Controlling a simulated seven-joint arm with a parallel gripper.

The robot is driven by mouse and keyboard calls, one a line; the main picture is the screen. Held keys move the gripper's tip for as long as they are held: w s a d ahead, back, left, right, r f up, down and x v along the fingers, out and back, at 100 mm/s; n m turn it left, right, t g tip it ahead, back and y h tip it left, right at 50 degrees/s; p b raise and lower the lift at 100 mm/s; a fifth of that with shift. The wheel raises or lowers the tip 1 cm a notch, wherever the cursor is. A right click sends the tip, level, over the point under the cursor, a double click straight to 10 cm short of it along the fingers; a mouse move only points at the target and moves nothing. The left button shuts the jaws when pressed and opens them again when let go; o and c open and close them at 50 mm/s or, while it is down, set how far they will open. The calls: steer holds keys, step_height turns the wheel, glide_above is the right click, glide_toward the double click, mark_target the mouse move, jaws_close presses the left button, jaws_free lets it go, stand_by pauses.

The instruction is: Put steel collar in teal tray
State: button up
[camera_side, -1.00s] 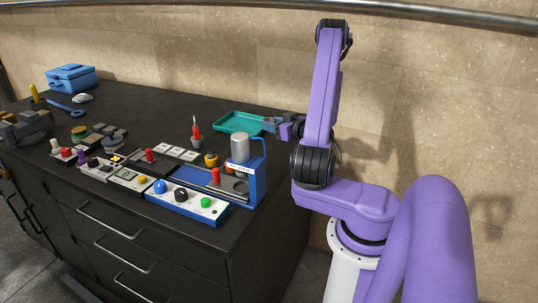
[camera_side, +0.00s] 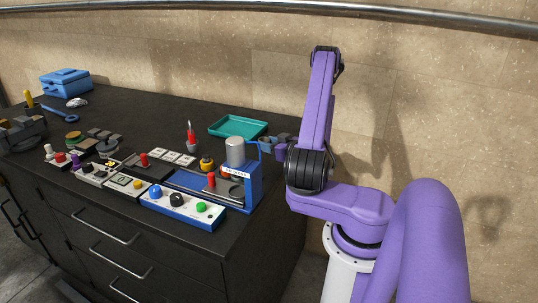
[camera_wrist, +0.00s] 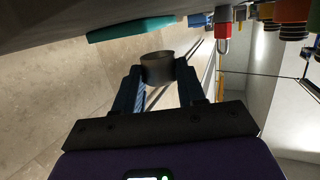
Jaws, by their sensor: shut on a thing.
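The steel collar (camera_wrist: 157,70) is a short dark grey cylinder between my gripper's blue fingers in the wrist view. My gripper (camera_wrist: 158,76) is shut on it and holds it near the fingertips. In the side view my gripper (camera_side: 268,144) is just right of the press and in front of the teal tray's right end; the collar cannot be made out there. The teal tray (camera_side: 238,127) lies flat at the back right of the dark bench and looks empty. Its edge also shows at the top of the wrist view (camera_wrist: 130,29). The collar is apart from the tray.
The blue press (camera_side: 240,190) with a grey cylinder on top stands close left of my gripper. A red-handled tool (camera_side: 191,137) stands left of the tray. Control panels (camera_side: 180,203) line the front edge. A blue toolbox (camera_side: 66,83) is far left.

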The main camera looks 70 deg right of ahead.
mark_target(270, 160)
steer(key=shift+f, duration=1.95)
steer(key=shift+f, duration=0.2)
steer(key=o, duration=1.1)
steer(key=shift+c, duration=0.2)
steer(key=shift+s, duration=0.1)
steer(key=shift+o, duration=0.3)
steer(key=v, duration=1.7)
